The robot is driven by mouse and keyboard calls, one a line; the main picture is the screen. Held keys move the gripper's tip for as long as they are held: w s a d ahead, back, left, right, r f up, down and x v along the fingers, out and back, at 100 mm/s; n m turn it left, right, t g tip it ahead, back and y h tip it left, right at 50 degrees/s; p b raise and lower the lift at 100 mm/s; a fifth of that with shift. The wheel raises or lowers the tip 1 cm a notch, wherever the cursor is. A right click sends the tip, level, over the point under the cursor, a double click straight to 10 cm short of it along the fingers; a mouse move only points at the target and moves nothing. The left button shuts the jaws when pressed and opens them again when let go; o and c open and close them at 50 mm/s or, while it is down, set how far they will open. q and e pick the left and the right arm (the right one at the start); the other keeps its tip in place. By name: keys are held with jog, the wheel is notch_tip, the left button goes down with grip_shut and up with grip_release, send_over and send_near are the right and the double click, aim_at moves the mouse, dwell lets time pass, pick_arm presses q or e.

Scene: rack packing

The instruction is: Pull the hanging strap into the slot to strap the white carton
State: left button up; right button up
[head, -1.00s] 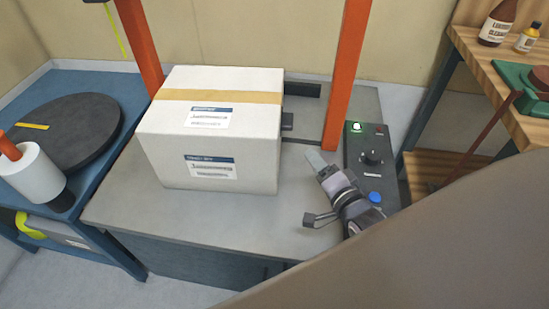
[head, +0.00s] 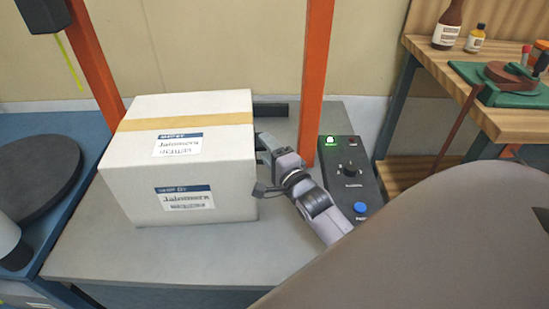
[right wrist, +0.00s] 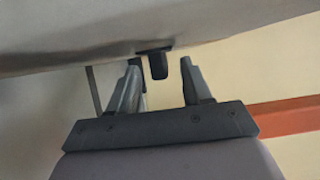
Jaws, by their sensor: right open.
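The white carton (head: 180,185) stands on the grey strapping table (head: 95,245), with tan tape and labels on it. A thin yellow-green strap (head: 70,62) hangs beside the left orange post, below a dark box (head: 44,15). My right gripper (head: 266,146) is low at the carton's right side. In the right wrist view the same gripper (right wrist: 160,82) is open, with a small dark block (right wrist: 158,65) between and just beyond its fingers. I cannot tell if they touch it. The slot is not clearly visible. My left gripper is out of view.
Orange posts (head: 314,80) rise behind the table. A control panel (head: 350,170) with a green light and a blue button (head: 360,207) lies right of my right gripper. A wooden bench (head: 455,85) with bottles stands at right. A blue cart (head: 60,225) adjoins at left.

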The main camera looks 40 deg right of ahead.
jog(key=shift+w, duration=0.35)
grip_shut()
dwell(1.2)
grip_release()
